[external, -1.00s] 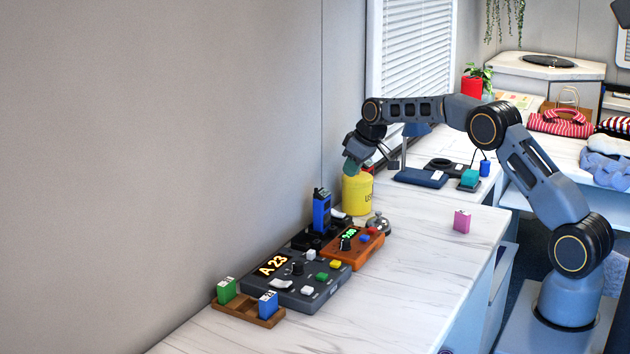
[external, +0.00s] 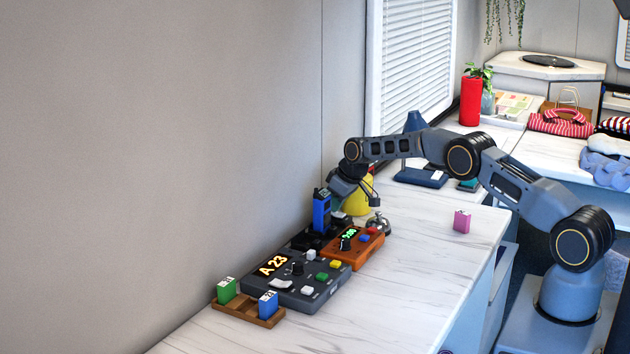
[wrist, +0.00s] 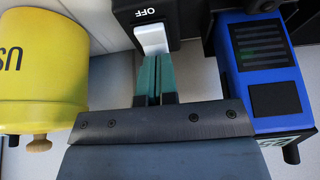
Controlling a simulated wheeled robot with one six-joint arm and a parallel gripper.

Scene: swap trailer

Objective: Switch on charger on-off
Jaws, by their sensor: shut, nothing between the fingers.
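The charger (external: 310,240) is a black unit at the wall side of the counter, with a blue handheld device (external: 321,212) standing in it. In the wrist view, its white on-off switch (wrist: 151,38) sits on a black housing with the word OFF above it. My gripper (wrist: 156,60) is shut and empty, with its green fingertips at the lower end of the white switch; I cannot tell whether they touch it. The blue device (wrist: 262,65) also shows to the right of the fingers.
A yellow container (wrist: 40,70) is close on the left of the fingers. An orange box (external: 352,249) with knobs and a silver bell (external: 379,225) stand in front of the charger. A grey A 23 panel (external: 300,285) is nearer.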

